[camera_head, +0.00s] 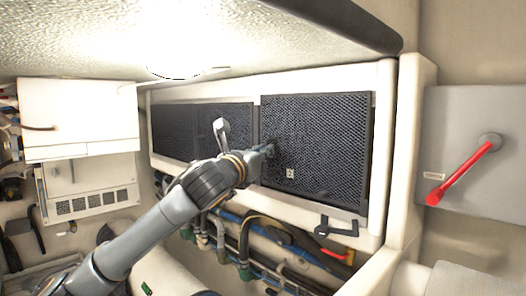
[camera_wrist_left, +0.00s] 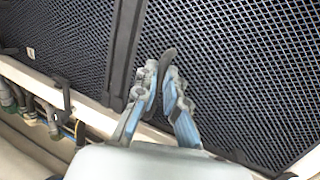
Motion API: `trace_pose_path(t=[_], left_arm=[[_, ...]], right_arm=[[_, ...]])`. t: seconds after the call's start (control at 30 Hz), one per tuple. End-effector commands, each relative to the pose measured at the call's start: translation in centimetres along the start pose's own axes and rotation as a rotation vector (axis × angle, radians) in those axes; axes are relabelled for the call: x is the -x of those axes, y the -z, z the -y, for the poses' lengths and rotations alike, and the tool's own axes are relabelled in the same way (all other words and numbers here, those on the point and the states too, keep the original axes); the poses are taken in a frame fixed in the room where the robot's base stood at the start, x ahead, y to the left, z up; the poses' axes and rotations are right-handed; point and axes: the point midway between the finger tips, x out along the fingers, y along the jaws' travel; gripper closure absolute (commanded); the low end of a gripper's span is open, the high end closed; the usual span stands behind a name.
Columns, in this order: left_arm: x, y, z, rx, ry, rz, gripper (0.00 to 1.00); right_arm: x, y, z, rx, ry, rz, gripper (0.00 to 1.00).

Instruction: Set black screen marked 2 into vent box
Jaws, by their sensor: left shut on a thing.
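The black mesh screen marked 2 (camera_head: 325,135) stands upright at the right end of the white vent box (camera_head: 384,150). Its white label shows low on its left part. My left gripper (camera_head: 268,151) is at the screen's left edge. In the left wrist view its fingers (camera_wrist_left: 166,88) are shut on a dark tab in front of the mesh of the screen (camera_wrist_left: 235,60). The screen covers the opening on that side; I cannot tell whether it is fully seated. My right gripper is not in view.
Other black screens (camera_head: 175,130) fill the box to the left, with a grey lever (camera_head: 221,130) in front. A black latch (camera_head: 335,226) sits below the screen. Hoses (camera_head: 245,240) run underneath. A red handle (camera_head: 460,172) projects at the right. A low ceiling edge (camera_head: 335,20) hangs above.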

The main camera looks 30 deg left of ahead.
Motion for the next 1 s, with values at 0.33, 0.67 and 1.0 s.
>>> trace_pose_path(t=[0.33, 0.67, 1.0], left_arm=[[0.1, 0.5, 0.0, 0.002, 0.001, 0.004, 1.00], [0.2, 1.1, 0.0, 0.002, 0.001, 0.005, 1.00], [0.2, 1.4, 0.0, 0.002, 0.001, 0.004, 0.64]], right_arm=[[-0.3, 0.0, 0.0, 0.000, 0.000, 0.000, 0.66], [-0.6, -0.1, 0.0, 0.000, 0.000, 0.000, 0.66], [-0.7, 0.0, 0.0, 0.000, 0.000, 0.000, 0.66]])
